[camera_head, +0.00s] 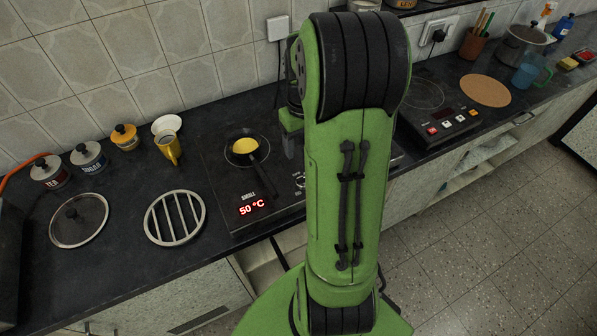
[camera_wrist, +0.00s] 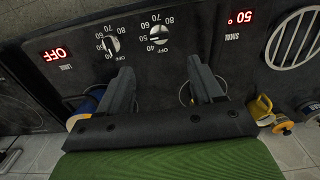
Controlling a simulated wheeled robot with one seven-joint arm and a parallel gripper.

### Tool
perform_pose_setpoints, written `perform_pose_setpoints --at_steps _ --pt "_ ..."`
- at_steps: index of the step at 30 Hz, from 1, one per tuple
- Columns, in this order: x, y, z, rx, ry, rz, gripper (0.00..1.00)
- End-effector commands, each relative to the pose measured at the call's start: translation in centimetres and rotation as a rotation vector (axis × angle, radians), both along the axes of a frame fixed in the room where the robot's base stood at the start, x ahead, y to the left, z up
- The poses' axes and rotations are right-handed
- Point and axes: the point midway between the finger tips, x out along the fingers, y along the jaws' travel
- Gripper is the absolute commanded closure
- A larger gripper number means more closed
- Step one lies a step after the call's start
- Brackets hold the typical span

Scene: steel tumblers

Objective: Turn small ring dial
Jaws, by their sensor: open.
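The small ring dial (camera_wrist: 158,35) is a round knob with numbers around it on the dark hob panel, and its mark lies near 50. It partly shows in the head view (camera_head: 300,181), beside my arm. My gripper (camera_wrist: 160,66) is open and empty, its two fingers pointing at the panel with the small dial between their lines, apart from it. The SMALL display (camera_head: 252,206) glows red at 50 °C. The large ring dial (camera_wrist: 112,44) sits near the left finger, by a display reading OFF (camera_wrist: 62,54).
A small pan (camera_head: 262,177) with yellow contents stands on the hob, its handle pointing towards the front edge. A round slatted trivet (camera_head: 174,218), a glass lid (camera_head: 79,220) and a yellow mug (camera_head: 169,149) are to the left. Another cooker (camera_head: 438,122) is to the right.

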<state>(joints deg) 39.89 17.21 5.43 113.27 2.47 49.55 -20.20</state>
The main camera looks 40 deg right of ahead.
Motion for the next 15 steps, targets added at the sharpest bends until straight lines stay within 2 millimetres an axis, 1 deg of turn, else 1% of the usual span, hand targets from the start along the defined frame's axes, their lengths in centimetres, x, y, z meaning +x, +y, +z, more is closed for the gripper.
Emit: perform_pose_setpoints --at_steps 1,9,12,15 --pt "-0.1 0.0 -1.8 0.004 0.005 -0.001 0.34" --pt "-0.1 0.1 -8.7 0.003 0.004 -0.001 0.34" --pt "-0.1 0.1 -10.7 0.003 0.003 -0.001 0.34" --pt "0.0 0.1 -12.1 0.002 0.003 0.000 0.34"
